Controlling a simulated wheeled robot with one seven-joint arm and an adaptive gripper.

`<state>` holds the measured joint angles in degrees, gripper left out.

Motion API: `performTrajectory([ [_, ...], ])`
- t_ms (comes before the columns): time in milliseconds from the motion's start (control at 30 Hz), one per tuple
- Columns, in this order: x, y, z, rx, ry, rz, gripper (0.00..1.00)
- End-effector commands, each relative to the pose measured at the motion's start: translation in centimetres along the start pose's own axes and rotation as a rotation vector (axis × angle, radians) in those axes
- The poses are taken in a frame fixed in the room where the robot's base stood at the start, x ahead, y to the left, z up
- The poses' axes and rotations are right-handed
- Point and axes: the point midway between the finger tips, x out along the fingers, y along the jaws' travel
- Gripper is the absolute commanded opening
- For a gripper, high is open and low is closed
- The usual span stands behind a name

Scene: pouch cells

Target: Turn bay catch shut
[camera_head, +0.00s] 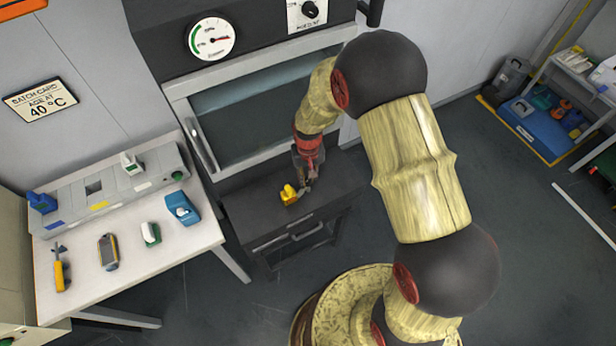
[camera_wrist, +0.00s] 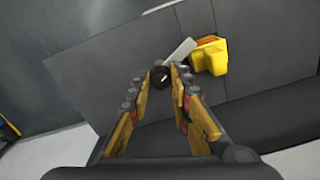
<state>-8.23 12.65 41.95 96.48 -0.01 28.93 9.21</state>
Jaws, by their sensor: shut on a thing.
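My gripper (camera_head: 307,182) reaches down to the top of the dark cabinet below the glass-fronted oven. In the wrist view my gripper (camera_wrist: 160,80) has its fingertips close together around a small black round piece (camera_wrist: 160,76). A light grey flat bar (camera_wrist: 179,51) slants up and right from that piece; together they look like the bay catch. The fingers hide part of it, and I cannot tell its exact angle. A yellow block (camera_head: 289,194) stands on the cabinet top just beside the fingers. The yellow block also shows right of the bar in the wrist view (camera_wrist: 208,57).
The oven (camera_head: 255,105) with its gauge (camera_head: 211,38) rises behind the cabinet (camera_head: 258,218). A white bench (camera_head: 88,283) with several small tools and a grey panel stands at the left. A blue bin (camera_head: 535,120) sits at the far right. Floor right of my arm is mostly clear.

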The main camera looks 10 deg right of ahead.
Motion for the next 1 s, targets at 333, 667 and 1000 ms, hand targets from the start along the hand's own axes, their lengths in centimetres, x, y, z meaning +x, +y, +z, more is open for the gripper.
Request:
performTrajectory([
  [333, -0.04, -0.04, -0.02, 0.291, 0.001, -0.001, 0.00],
  [667, -0.04, -0.05, -0.04, 0.456, 0.001, -0.001, 0.00],
  [1000, -0.03, -0.06, -0.05, 0.505, 0.001, -0.001, 0.00],
])
